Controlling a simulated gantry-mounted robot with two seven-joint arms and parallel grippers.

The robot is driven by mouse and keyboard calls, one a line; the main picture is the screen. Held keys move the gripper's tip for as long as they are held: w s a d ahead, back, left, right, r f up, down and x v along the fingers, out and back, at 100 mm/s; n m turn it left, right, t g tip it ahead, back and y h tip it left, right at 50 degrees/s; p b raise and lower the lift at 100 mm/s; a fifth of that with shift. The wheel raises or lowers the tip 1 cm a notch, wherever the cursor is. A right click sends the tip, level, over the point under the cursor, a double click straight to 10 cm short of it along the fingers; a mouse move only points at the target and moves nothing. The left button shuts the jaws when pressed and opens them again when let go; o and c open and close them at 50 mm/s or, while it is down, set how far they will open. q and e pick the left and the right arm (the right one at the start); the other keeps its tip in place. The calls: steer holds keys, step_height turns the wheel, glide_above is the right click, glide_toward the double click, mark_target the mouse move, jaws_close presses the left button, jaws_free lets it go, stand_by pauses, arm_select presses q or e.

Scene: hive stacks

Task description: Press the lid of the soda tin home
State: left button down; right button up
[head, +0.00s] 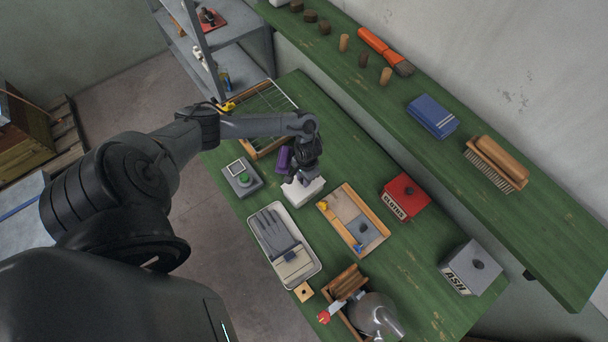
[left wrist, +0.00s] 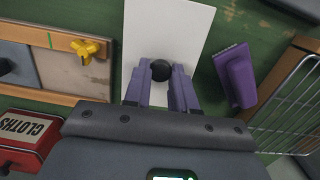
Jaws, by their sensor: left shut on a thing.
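A white tin (head: 303,193), which I take for the soda tin, stands on the green bench under my left gripper (head: 301,177). In the left wrist view its white lid (left wrist: 168,28) fills the top middle. The purple fingers of my left gripper (left wrist: 161,75) are shut on the lid's round black knob (left wrist: 161,69). The tin's label does not show, and I cannot tell how far down the lid sits. My right gripper is not in view.
A purple brush (left wrist: 236,76) lies close beside the tin. A grey ASH tin (head: 472,268) stands farther right.

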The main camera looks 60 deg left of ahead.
arm_select(q)
steer(key=shift+c, duration=1.8)
jaws_free()
steer(key=shift+r, duration=0.15)
steer(key=shift+r+p, duration=0.95)
steer(key=shift+p, duration=0.35)
steer(key=shift+r+p, duration=2.45)
steer(key=shift+p, duration=0.65)
steer(key=shift+c, duration=0.2)
